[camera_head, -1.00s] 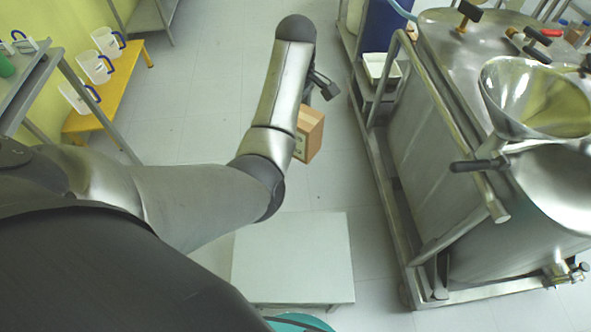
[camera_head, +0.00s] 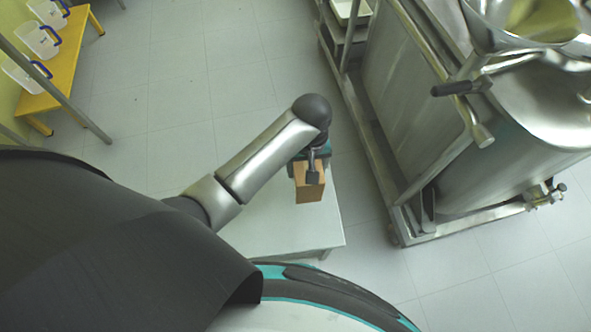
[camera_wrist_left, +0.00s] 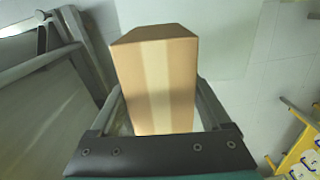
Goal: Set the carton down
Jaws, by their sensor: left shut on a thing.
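The brown carton (camera_head: 309,191) is in my left gripper (camera_head: 311,172), over the right part of a low white table (camera_head: 275,225). In the left wrist view the carton (camera_wrist_left: 155,85), with a paler tape band down its face, stands between the two fingers of the left gripper (camera_wrist_left: 162,112), which is shut on it. The pale table top (camera_wrist_left: 225,40) lies beyond and below the carton there. The carton's lower end and any gap to the table cannot be made out. My right gripper is not in view.
A large steel reactor (camera_head: 440,130) on a wheeled frame (camera_head: 400,215) stands close to the right of the table. A yellow bench (camera_head: 62,70) with clear jugs is at the far left. The tiled floor between them is clear.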

